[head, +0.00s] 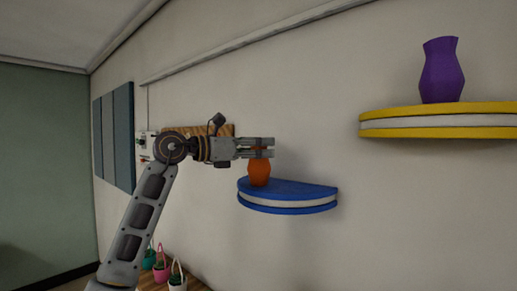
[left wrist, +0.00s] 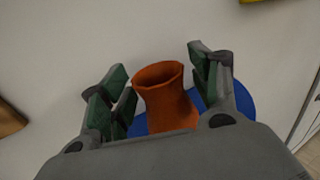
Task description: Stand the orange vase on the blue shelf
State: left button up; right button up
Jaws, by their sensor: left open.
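The orange vase (head: 260,173) stands upright on the left part of the blue shelf (head: 300,191), which is fixed to the wall. My left gripper (head: 262,148) is at the height of the vase's neck. In the left wrist view the vase (left wrist: 165,98) is between the open fingers of my left gripper (left wrist: 158,85), with gaps on both sides at its rim. The blue shelf (left wrist: 238,98) shows behind and below it there. The vase's lower part is hidden in that view by the gripper body. My right gripper is not in view.
A yellow shelf (head: 440,121) with a purple vase (head: 441,70) is higher on the wall at right. The right part of the blue shelf is bare. Small baskets (head: 161,271) stand low at left, and a wooden board (head: 200,130) is on the wall behind my arm.

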pick_arm(q)
jog(key=shift+s+a+b, duration=0.35)
jog(key=shift+a, duration=0.2)
jog(key=b+v, duration=0.3)
jog(key=v, duration=0.7)
jog(key=shift+s+a, duration=0.25)
jog(key=shift+s, duration=0.05)
